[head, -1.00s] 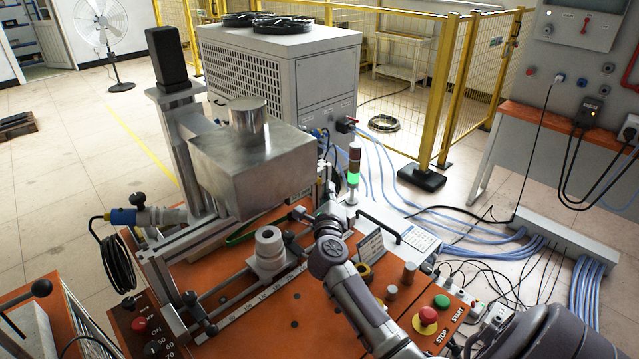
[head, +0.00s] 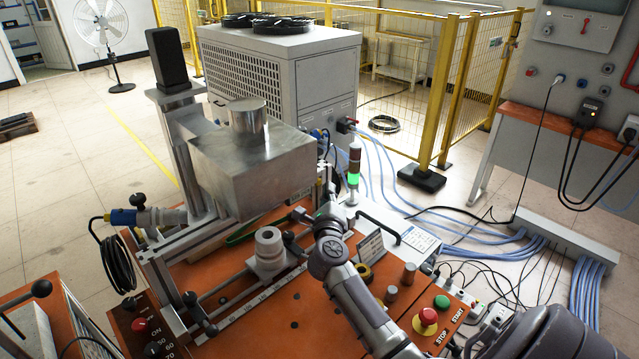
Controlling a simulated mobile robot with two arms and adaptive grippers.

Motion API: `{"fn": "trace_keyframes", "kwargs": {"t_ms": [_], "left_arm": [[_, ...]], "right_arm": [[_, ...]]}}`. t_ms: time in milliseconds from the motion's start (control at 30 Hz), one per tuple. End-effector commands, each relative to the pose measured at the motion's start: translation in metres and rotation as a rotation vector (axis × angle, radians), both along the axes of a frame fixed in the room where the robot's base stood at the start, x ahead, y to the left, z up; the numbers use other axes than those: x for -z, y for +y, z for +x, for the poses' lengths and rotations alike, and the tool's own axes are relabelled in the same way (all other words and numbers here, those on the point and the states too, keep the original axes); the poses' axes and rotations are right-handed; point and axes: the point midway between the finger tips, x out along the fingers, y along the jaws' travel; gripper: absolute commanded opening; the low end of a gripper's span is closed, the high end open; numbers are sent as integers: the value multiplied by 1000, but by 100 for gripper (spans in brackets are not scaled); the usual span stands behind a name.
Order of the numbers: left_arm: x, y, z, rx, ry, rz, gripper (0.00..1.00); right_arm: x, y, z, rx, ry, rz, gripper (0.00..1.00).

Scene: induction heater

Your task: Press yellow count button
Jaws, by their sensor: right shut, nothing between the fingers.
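My right gripper (head: 324,209) is shut and empty. It is small in the head view, over the back of the orange workbench (head: 262,318), between the metal block of the heater and the signal tower. My right arm reaches it from the lower right. I cannot make out a yellow count button; the area around the fingertips is small and partly hidden by my wrist. A white box (head: 420,239) with a label lies just right of the gripper. My left gripper is not in view.
The signal tower (head: 354,166) shows green. A large metal block (head: 252,165) hangs left of my gripper. A red stop button (head: 428,317) and a green start button (head: 442,301) sit at the bench's right front. Small cylinders (head: 409,273) stand beside my forearm.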

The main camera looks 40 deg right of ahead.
Motion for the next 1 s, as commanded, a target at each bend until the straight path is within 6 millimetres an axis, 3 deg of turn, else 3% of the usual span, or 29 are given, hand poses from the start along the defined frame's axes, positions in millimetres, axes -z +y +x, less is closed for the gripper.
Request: {"fn": "trace_keyframes", "kwargs": {"t_ms": [1000], "left_arm": [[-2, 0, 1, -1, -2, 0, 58]], "right_arm": [[0, 1, 10, 0, 0, 0, 0]]}}
